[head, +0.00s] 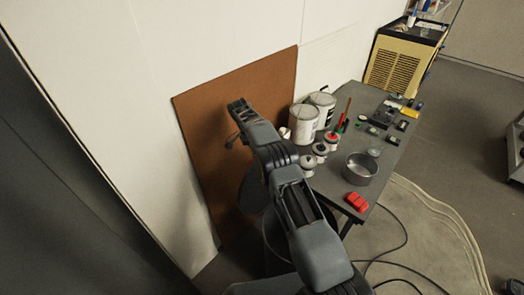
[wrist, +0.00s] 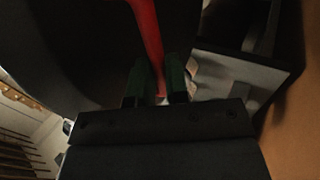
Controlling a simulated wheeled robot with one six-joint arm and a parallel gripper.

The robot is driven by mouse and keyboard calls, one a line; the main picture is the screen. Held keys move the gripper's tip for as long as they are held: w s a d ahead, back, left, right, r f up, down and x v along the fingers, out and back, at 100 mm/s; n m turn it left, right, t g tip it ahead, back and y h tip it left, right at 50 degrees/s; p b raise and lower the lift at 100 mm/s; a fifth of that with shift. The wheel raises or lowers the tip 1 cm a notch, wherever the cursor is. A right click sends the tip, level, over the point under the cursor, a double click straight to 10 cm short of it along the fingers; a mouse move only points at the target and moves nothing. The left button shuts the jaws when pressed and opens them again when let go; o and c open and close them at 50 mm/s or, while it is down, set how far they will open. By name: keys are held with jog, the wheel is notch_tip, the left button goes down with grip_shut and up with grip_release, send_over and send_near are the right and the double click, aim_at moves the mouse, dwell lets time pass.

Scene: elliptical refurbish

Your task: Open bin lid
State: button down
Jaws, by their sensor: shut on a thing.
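My gripper (wrist: 157,70) shows in the wrist view with two dark green fingers, shut on a red bar (wrist: 147,25) that runs up out of the top of the view. A large dark rounded surface (wrist: 60,50) fills the left of the wrist view behind the fingers; I cannot tell whether it is the bin or its lid. In the head view the end of my arm is in front of a brown board, and my fingers are hidden. A dark rounded thing (head: 252,190) shows below my arm, mostly covered; it may be the bin.
A grey table (head: 335,178) stands right of my arm, with white paint cans (head: 302,124), a metal bowl (head: 360,170), a red block (head: 356,201) and small tools. The brown board (head: 205,125) leans on the white wall. Dark cables (head: 400,235) lie on the floor.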

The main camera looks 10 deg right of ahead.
jog(key=shift+s+f, duration=0.15)
jog(key=shift+f, duration=0.4)
jog(key=c, duration=1.3)
grip_release()
jog(key=shift+w+d, duration=0.1)
jog(key=shift+w, duration=0.1)
jog(key=shift+o, duration=0.8)
jog(key=shift+r, duration=0.3)
notch_tip(320, 180, up, 3)
jog(key=shift+b, duration=0.35)
jog(key=s+r+b, duration=0.1)
jog(key=s+r, duration=0.1)
jog(key=r, duration=0.1)
jog(key=s+r+b, duration=0.1)
jog(key=s+r, duration=0.2)
jog(key=shift+s+d+b, duration=0.15)
jog(key=shift+s+b, duration=0.05)
jog(key=shift+b, duration=0.15)
jog(key=s+r+b, duration=0.1)
jog(key=s, duration=0.2)
jog(key=s+r, duration=0.1)
jog(key=s, duration=0.1)
jog(key=s+r+b, duration=0.1)
jog(key=s, duration=0.2)
jog(key=shift+s+d+r+b, duration=0.3)
jog(key=shift+s+r+b, duration=0.05)
jog(key=shift+r, duration=0.05)
